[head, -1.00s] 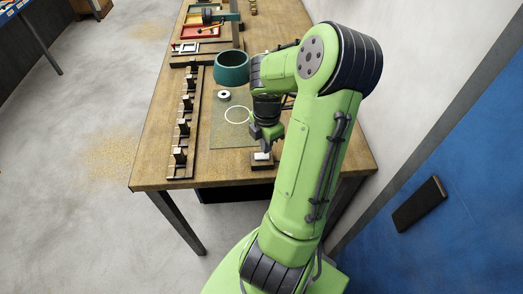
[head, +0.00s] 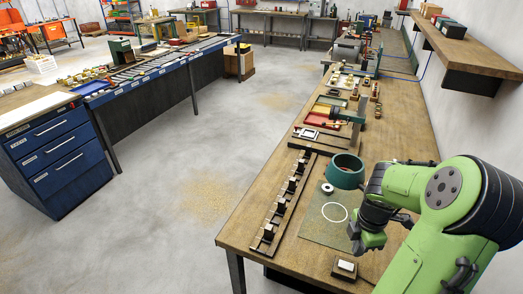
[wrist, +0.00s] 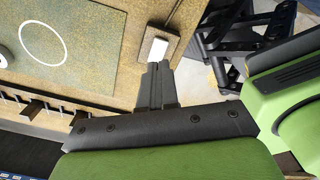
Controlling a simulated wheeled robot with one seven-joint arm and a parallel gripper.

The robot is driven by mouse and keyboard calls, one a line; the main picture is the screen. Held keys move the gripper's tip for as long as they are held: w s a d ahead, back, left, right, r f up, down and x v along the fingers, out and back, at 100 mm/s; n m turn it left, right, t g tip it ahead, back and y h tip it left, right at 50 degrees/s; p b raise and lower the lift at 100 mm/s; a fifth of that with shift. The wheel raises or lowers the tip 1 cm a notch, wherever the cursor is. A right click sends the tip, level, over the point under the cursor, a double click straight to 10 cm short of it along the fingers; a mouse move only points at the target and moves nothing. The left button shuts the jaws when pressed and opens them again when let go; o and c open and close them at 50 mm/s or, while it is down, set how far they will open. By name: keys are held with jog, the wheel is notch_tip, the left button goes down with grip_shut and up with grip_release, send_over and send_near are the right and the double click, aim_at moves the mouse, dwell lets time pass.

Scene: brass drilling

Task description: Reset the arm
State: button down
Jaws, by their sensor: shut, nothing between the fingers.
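My green arm (head: 410,262) reaches in from the right of the head view, bent over the near end of the wooden workbench (head: 245,225). My gripper (head: 361,251) points down above the bench, near the small dark block with a white top (head: 345,267). In the wrist view the two dark fingers of my gripper (wrist: 157,68) are together with nothing between them. The white-topped block (wrist: 158,48) shows just beyond their tips there, apart from them as far as I can tell.
A green mat (head: 318,228) with a white ring outline (head: 334,212), a teal bowl (head: 345,172) and a white ring-shaped part (head: 327,188) lie close by. A dark rack (head: 283,200) runs along the bench's left edge. A wall and shelf (head: 470,50) stand at right.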

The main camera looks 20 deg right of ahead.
jog(key=w+a+r+m+t+h, duration=0.1)
jog(key=a+r+m+h, duration=0.15)
jog(key=a+r, duration=0.4)
jog(key=w+a+r+m+h, duration=0.1)
jog(key=w+a+r+m, duration=0.1)
jog(key=a+r+m, duration=0.45)
jog(key=s+a+r+m+t+y, duration=0.1)
jog(key=s+a+r+m+t, duration=0.1)
jog(key=s+a, duration=0.2)
jog(key=s+a+r+m+t+y, duration=0.2)
jog(key=s+a+m, duration=0.1)
jog(key=a, duration=0.6)
jog(key=shift+s+a+r+t, duration=0.3)
jog(key=shift+s+a, duration=0.1)
jog(key=shift+s, duration=0.2)
